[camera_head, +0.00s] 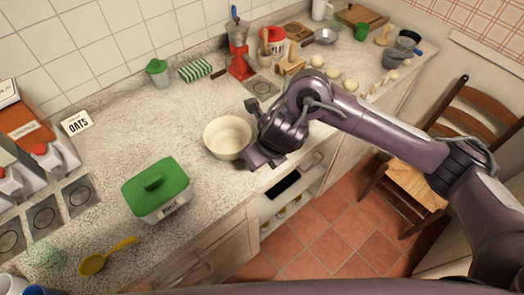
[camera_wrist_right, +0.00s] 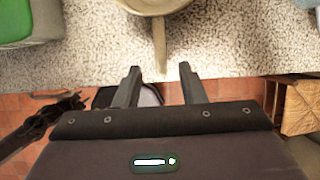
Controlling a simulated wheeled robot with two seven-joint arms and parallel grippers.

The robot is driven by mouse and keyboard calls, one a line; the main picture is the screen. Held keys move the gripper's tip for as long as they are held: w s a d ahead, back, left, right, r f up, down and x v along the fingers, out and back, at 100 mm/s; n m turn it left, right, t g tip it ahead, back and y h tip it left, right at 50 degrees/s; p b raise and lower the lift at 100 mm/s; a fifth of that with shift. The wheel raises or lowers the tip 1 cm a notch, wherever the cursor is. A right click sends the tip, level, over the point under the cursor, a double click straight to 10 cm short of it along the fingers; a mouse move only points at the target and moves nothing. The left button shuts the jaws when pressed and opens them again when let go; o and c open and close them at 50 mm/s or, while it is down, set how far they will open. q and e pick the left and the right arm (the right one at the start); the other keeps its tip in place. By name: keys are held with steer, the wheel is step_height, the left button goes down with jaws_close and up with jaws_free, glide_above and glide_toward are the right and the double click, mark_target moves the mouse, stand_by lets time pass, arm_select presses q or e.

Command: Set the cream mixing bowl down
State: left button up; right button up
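The cream mixing bowl (camera_head: 228,137) sits upright on the speckled counter near its front edge. In the right wrist view, part of the bowl (camera_wrist_right: 150,6) shows at the top, with its handle (camera_wrist_right: 159,45) pointing toward my gripper. My right gripper (camera_wrist_right: 160,74) is open, its two fingers apart with nothing between them. The handle's end lies just ahead of the gap and looks clear of both fingers. In the head view, my right gripper (camera_head: 262,160) is at the bowl's right front side, partly covered by my wrist.
A green-lidded container (camera_head: 157,188) and a yellow ladle (camera_head: 106,255) lie left of the bowl. Several pale round items (camera_head: 333,73) lie to the right. A wooden chair (camera_head: 440,165) stands beyond the counter.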

steer(key=shift+v, duration=1.65)
